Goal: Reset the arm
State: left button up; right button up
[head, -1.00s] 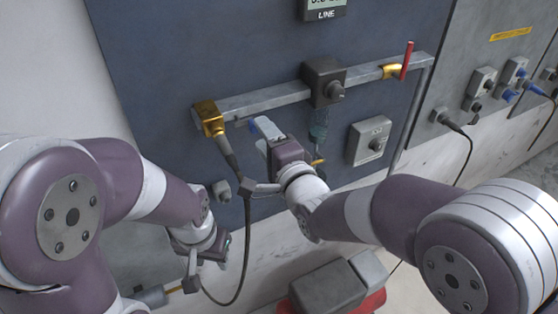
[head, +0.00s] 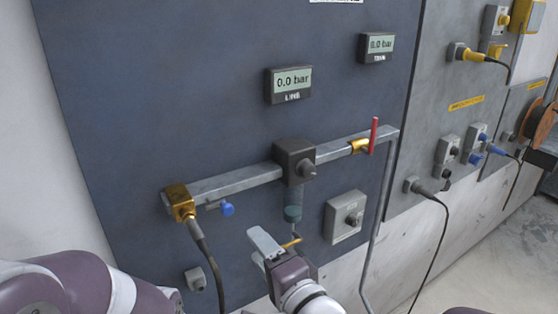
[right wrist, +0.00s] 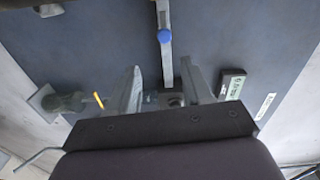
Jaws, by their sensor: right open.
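My right gripper (head: 258,246) is in front of the blue panel in the head view, below the pipe and left of the yellow lever (head: 291,242) under the filter bowl (head: 292,212). Its jaws are open and empty; both fingers show apart in the right wrist view (right wrist: 160,88). A small blue knob (head: 227,209) sits under the left part of the pipe (head: 235,186) and also shows in the right wrist view (right wrist: 165,36), beyond the fingers and apart from them. My left arm shows at the lower left, but its gripper is out of view.
The pipe carries a brass fitting with a cable (head: 181,203), a dark regulator block (head: 294,158) and a red-handled valve (head: 373,136). Two displays, LINE (head: 289,84) and another (head: 376,47), read 0.0 bar. A grey rotary switch (head: 345,217) stands right of the gripper.

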jog(key=s+d+f+n+g+h+b, duration=0.1)
jog(key=s+d+f+n+g+h, duration=0.25)
jog(key=f, duration=0.55)
jog(key=s+d+f+n+g+h+b, duration=0.1)
jog(key=d+f+n+g+h, duration=0.2)
jog(key=d+f+n+g, duration=0.35)
jog(key=s+d+f+g+h+b, duration=0.1)
jog(key=s+d+f, duration=0.2)
jog(key=d, duration=0.3)
jog(key=s+d+f+g+h+b, duration=0.2)
jog(key=s+d+f, duration=0.1)
jog(key=d+f, duration=0.3)
jog(key=shift+d, duration=0.45)
jog(key=shift+f+h, duration=0.1)
jog(key=shift+h, duration=0.15)
